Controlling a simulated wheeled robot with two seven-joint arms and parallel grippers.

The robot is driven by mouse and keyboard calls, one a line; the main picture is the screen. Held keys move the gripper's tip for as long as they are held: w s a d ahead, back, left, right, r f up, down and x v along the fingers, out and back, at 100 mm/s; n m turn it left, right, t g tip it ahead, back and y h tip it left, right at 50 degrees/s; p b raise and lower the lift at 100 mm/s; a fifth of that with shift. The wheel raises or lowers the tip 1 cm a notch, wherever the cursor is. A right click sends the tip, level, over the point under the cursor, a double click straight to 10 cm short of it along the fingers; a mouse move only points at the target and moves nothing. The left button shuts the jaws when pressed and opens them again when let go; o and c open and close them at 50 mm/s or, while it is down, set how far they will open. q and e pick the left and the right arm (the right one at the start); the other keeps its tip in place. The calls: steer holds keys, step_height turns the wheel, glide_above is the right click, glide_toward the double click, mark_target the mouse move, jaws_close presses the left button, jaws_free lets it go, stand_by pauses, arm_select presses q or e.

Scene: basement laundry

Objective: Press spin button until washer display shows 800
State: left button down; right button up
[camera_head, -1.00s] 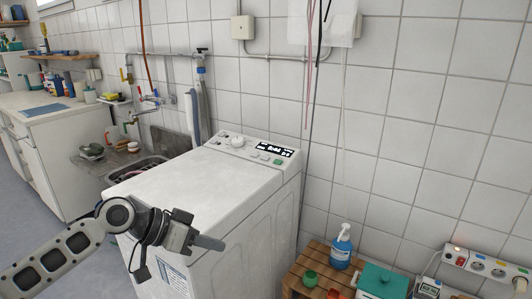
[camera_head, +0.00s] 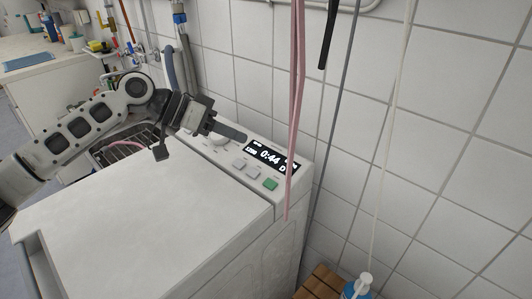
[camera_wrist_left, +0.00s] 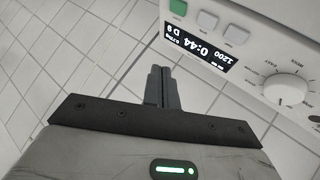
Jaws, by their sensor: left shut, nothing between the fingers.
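The white washer (camera_head: 130,215) has a panel at its back edge with a black display (camera_head: 270,157). The display reads 0:44, with 1200 in smaller digits, also legible upside down in the left wrist view (camera_wrist_left: 199,47). In front of the display are two grey buttons (camera_head: 239,164) (camera_head: 253,172) and a green button (camera_head: 270,184); I cannot read which is spin. The buttons also show at the top of the left wrist view. My left gripper (camera_head: 241,136) is shut and empty, above the panel's rear by the display, apart from the buttons. My right gripper is out of view.
A round dial (camera_head: 218,140) sits left of the display, partly behind my gripper. Pink cords (camera_head: 297,80) hang in front of the panel's right end. The tiled wall (camera_head: 440,120) rises behind. A blue bottle (camera_head: 357,288) stands at the bottom right. The washer top is clear.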

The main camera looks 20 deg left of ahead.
arm_select(q)
steer(key=b, duration=0.5)
glide_above(253, 173)
steer(key=s+a, duration=0.2)
step_height(253, 173, down, 6)
steer(key=shift+s, duration=0.15)
steer(key=shift+w+d+f+b, duration=0.1)
steer(key=shift+w+f+b, duration=0.15)
steer(key=shift+f+b, duration=0.35)
steer(key=shift+w+d+f, duration=0.1)
steer(key=shift+w+f, duration=0.05)
steer(key=shift+f, duration=0.45)
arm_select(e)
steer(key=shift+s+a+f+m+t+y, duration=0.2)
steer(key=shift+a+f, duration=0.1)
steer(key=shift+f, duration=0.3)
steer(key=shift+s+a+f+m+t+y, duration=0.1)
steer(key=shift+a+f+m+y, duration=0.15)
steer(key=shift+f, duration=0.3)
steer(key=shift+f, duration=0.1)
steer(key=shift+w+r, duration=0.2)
arm_select(q)
steer(key=shift+f, duration=0.1)
